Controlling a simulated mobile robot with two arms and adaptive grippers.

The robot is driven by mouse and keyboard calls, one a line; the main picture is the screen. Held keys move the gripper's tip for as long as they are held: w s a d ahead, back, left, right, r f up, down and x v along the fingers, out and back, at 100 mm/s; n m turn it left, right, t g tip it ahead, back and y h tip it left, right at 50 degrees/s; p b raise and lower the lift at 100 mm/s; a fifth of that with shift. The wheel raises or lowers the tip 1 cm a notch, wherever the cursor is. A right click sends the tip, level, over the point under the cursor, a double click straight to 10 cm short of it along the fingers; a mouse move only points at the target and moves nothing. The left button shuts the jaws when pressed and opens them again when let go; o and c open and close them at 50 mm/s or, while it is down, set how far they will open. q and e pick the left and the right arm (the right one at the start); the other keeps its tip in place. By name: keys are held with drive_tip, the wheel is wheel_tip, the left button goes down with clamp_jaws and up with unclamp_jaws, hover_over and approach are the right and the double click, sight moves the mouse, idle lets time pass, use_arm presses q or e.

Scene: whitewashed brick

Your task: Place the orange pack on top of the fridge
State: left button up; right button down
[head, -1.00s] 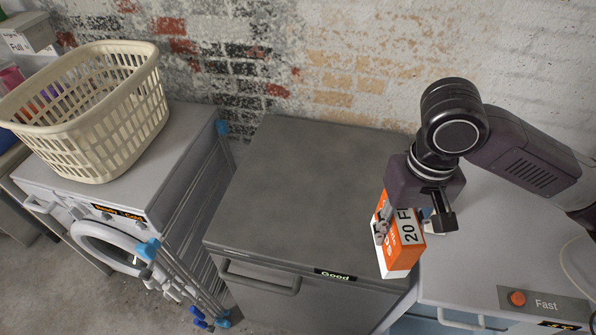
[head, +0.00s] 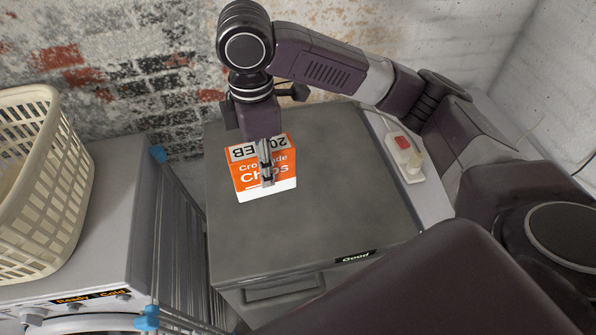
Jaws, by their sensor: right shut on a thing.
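The orange pack (head: 250,182), orange and white with printed lettering, is in my right gripper (head: 267,181). The gripper is shut on it from above, with one finger across its front face. The pack is upright over the far left part of the fridge (head: 310,235), a grey box with a flat top, a front handle and a "Good" label. I cannot tell whether the pack's bottom touches the top. My left gripper is not in view.
A cream laundry basket (head: 42,185) stands on the white washing machine (head: 110,220) at left. A folded drying rack (head: 172,235) stands between washer and fridge. A power strip (head: 404,150) lies on the white surface at right. Most of the fridge top is clear.

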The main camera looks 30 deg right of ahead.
drive_tip(key=shift+w+a+r+n, duration=0.2)
drive_tip(key=shift+w+a+n, duration=0.15)
drive_tip(key=shift+n, duration=0.45)
drive_tip(key=shift+w+a+n, duration=0.2)
drive_tip(key=shift+a+n, duration=0.05)
drive_tip(key=shift+n, duration=0.15)
drive_tip(key=shift+a+f+n, duration=0.25)
drive_tip(key=shift+f+n, duration=0.25)
drive_tip(key=shift+f, duration=0.6)
drive_tip(key=p, duration=0.2)
approach(266, 228)
drive_tip(key=shift+f+p, duration=0.55)
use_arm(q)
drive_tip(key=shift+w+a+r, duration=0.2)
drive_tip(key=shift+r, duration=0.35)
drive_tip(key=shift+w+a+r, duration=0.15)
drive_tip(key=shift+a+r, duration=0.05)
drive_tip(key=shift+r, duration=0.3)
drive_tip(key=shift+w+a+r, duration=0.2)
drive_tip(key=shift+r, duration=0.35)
use_arm(e)
drive_tip(key=shift+w+f, duration=0.1)
drive_tip(key=shift+f, duration=0.45)
drive_tip(key=shift+f, duration=0.2)
drive_tip(key=c, duration=1.4)
unclamp_jaws()
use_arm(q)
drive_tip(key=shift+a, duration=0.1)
